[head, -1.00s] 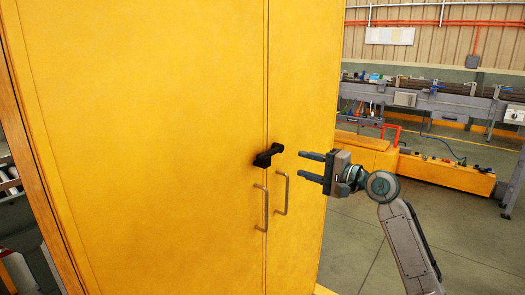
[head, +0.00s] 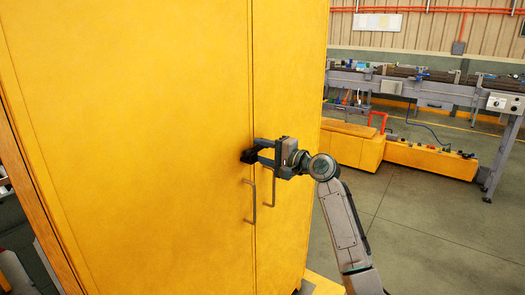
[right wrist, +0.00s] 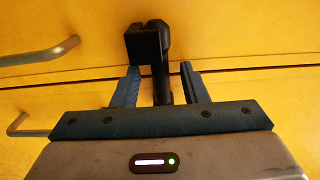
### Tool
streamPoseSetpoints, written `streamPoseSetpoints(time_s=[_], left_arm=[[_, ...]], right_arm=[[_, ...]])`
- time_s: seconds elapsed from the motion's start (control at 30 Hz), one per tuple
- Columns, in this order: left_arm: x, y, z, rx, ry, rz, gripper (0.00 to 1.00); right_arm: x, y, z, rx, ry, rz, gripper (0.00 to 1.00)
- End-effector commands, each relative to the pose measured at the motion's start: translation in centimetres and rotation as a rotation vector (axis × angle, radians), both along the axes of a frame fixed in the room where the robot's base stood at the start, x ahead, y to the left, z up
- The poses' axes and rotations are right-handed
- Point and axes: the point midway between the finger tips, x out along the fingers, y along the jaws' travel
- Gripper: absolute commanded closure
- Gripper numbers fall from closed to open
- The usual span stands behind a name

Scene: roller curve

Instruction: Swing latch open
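A black latch (head: 248,156) sits across the seam between the two doors of a tall yellow cabinet (head: 150,120). It also shows in the right wrist view (right wrist: 150,45), with its bar reaching down between the fingers. My right gripper (head: 262,153) is at the latch, its fingers open on either side of the bar. In the right wrist view the fingers (right wrist: 160,85) show gaps to the bar on both sides. In the head view the gripper hides part of the latch. My left gripper is not in view.
Two metal door handles, left (head: 251,203) and right (head: 270,187), stand out from the doors just below my right gripper. A yellow bench (head: 350,146) and a grey conveyor (head: 420,92) stand at the right. The floor (head: 410,220) between is clear.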

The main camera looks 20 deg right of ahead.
Motion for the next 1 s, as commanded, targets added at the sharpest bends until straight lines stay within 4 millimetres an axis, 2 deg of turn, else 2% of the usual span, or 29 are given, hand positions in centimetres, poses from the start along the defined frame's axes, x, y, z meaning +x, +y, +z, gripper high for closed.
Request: streamPoseSetpoints(time_s=[0.1,0.3,0.67,1.0], left_arm=[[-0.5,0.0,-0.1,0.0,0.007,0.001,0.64],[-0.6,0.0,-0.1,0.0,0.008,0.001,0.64],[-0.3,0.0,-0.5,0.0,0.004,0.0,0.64],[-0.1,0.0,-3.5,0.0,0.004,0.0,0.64]], right_arm=[[0.0,0.0,0.0,0.0,0.0,0.0,0.62],[0.0,0.0,0.0,0.0,0.0,0.0,1.0],[0.0,0.0,-0.3,-0.017,-0.014,0.0,1.0],[0.0,-0.1,-1.6,-0.166,-0.13,-0.001,1.0]])
